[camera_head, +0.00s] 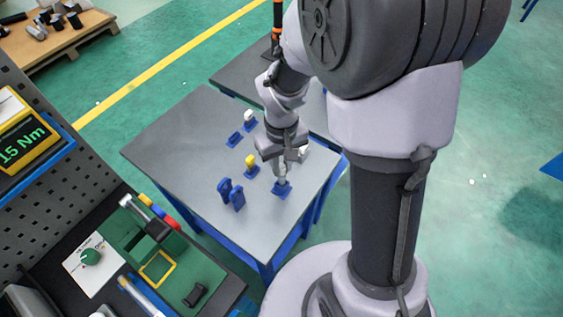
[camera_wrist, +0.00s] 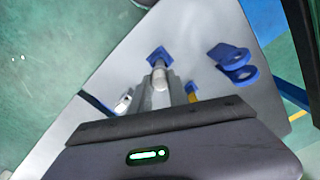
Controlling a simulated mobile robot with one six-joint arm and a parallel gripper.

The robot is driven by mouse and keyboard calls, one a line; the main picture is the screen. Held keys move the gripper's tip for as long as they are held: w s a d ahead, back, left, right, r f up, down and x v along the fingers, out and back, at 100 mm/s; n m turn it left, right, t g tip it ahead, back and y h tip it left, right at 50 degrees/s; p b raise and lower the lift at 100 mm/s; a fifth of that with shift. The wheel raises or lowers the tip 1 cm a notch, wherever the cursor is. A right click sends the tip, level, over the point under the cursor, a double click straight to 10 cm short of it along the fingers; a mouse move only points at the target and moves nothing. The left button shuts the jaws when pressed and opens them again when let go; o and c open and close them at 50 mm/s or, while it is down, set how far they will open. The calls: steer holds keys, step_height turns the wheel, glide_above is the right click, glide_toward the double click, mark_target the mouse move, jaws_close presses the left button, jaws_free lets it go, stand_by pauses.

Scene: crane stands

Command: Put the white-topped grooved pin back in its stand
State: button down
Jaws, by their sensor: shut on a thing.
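My gripper (camera_head: 284,160) is shut on a pale pin (camera_head: 282,175) over the near right part of the grey table. The pin also shows between the fingers in the wrist view (camera_wrist: 159,80). Its lower end is at a blue stand (camera_head: 282,190), which shows just beyond the pin in the wrist view (camera_wrist: 158,55). I cannot tell whether the pin is seated in the stand or just above it. The fingers hide the pin's top and any grooves. Another white-topped piece (camera_head: 249,116) stands in a blue stand farther back.
A yellow-topped piece (camera_head: 250,160) stands in a blue stand left of my gripper. Two upright blue holders (camera_head: 237,200) stand front left. A white object (camera_head: 304,153) is close right of my gripper. The table's left side is clear.

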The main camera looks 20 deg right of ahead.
steer(key=shift+f+b, duration=0.85)
steer(key=shift+f, duration=0.3)
steer(key=c, duration=1.2)
jaws_free()
steer(key=shift+r, duration=0.1)
step_height(320, 180, up, 5)
steer(key=p, duration=0.4)
steer(key=shift+r+p, duration=0.15)
steer(key=shift+p, duration=0.2)
